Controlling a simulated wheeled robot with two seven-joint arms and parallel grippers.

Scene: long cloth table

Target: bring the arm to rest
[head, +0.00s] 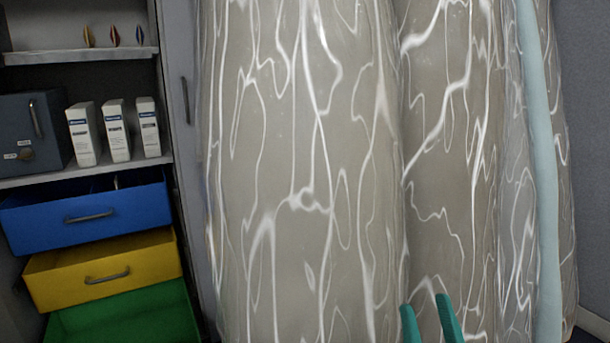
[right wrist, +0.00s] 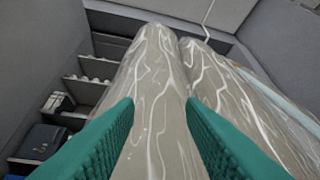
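My right gripper (head: 430,320) shows at the bottom edge of the head view as two teal fingertips with a gap between them. In the right wrist view its two teal fingers (right wrist: 160,125) stand wide apart with nothing between them. Behind them are tall, rounded forms wrapped in shiny clear film (head: 300,170), which also fill the middle of the right wrist view (right wrist: 158,85). I cannot tell how far the fingertips are from the film. My left gripper is in neither view.
At the left stands a shelf unit (head: 80,56) with white boxes (head: 115,130) and a dark safe-like box (head: 30,130). Below are a blue drawer (head: 88,212), a yellow drawer (head: 105,268) and a green drawer (head: 130,315), pulled out. A pale blue tube (head: 542,170) runs down the wrapped forms at right.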

